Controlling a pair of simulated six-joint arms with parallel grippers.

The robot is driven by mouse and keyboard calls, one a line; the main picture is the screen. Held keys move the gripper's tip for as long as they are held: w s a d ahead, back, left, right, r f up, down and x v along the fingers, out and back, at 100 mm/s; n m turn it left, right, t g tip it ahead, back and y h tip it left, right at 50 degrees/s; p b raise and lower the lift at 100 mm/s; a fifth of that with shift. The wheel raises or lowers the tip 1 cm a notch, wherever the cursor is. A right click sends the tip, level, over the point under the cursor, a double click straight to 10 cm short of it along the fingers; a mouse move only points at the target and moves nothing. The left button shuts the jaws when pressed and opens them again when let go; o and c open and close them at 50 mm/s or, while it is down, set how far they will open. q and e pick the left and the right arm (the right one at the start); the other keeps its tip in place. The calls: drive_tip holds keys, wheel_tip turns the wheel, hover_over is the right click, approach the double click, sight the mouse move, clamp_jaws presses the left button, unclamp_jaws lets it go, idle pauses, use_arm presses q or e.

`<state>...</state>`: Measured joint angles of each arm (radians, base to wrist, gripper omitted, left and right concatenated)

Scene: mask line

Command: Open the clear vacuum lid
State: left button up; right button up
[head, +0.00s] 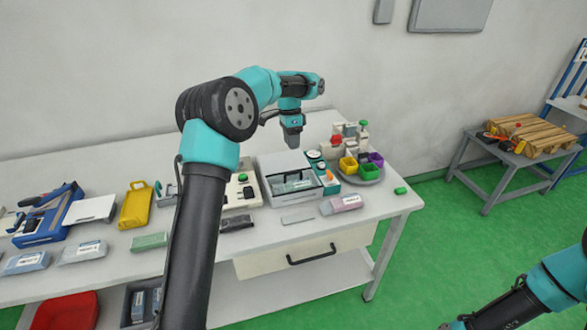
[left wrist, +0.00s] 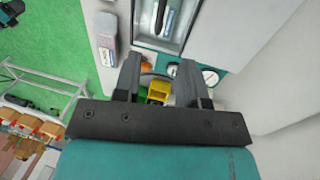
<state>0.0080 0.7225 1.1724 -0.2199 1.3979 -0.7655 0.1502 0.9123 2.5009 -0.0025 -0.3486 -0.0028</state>
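The vacuum machine (head: 262,186) is a pale box with a teal control panel (head: 327,181) on its right side. A grey-framed chamber (left wrist: 193,22) with a labelled packet (left wrist: 168,22) inside shows in the left wrist view. The packet also shows in the head view (head: 294,183). I cannot make out the clear lid's edges or tell how far it is raised. My left gripper (head: 293,143) hangs above the back of the machine. Its fingers (left wrist: 160,68) are apart with nothing between them. My right arm shows at lower right, with its gripper out of frame.
A pink-labelled pouch (head: 341,204) and a grey strip (head: 298,217) lie in front. A yellow holder (head: 136,208) and a blue device (head: 47,217) stand left. The wall is behind.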

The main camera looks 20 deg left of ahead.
use_arm(q)
hover_over(293, 177)
drive_tip(key=s, duration=0.2)
drive_tip(key=f, duration=1)
drive_tip(key=shift+w+d+f, duration=0.1)
drive_tip(key=shift+w+d, duration=0.15)
drive_tip(key=shift+d, duration=0.15)
clamp_jaws()
